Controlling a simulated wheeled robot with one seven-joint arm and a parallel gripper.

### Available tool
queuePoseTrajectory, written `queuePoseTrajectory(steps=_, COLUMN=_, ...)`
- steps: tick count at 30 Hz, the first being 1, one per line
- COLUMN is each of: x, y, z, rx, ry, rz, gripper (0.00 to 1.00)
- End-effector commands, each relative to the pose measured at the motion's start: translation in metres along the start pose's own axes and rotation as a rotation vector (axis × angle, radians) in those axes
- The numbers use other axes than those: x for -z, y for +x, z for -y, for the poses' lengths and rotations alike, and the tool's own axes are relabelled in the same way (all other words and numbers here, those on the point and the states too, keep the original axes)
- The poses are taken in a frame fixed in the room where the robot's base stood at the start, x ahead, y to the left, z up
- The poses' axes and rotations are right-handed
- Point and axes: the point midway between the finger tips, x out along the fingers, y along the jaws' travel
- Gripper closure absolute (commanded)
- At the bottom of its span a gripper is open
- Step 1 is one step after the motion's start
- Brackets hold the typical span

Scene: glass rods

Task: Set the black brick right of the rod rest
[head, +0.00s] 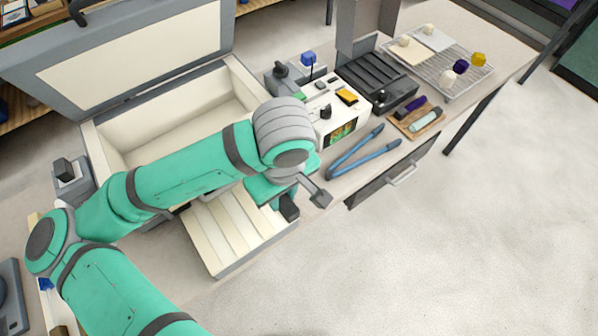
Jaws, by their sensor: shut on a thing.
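My gripper (304,201) hangs at the end of my green arm, in front of the open kiln, near the right end of its lowered ridged door. It is shut on a dark block, which looks like the black brick (288,208); my gripper and wrist partly hide it. The rod rest appears to be the small wooden board (400,122) at the right, near the front edge of the bench. A purple rod (410,109) and a pale teal rod (425,121) lie on it. My gripper is well left of and nearer than this board.
Blue-handled pliers (357,153) lie left of the board. Behind are a white controller box (338,108), a black ribbed box (376,80) and a wire rack (450,72) with small cubes. A little bare bench shows right of the board. The kiln lid (130,55) stands open.

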Motion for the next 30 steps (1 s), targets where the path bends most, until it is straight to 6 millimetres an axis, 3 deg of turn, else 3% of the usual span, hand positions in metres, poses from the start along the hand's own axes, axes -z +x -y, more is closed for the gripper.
queuePoseTrajectory(steps=9, x=0.036, y=0.034, z=-0.055, rx=0.002, ry=0.001, rz=-0.001, gripper=1.0)
queuePoseTrajectory(steps=15, x=0.05, y=0.068, z=-0.078, rx=0.003, ry=0.001, rz=0.0, gripper=1.0)
queuePoseTrajectory(steps=26, x=0.061, y=0.098, z=-0.097, rx=0.001, ry=0.001, rz=-0.001, gripper=1.0)
queuePoseTrajectory(steps=30, x=0.06, y=0.117, z=-0.098, rx=0.003, ry=0.001, rz=-0.002, gripper=1.0)
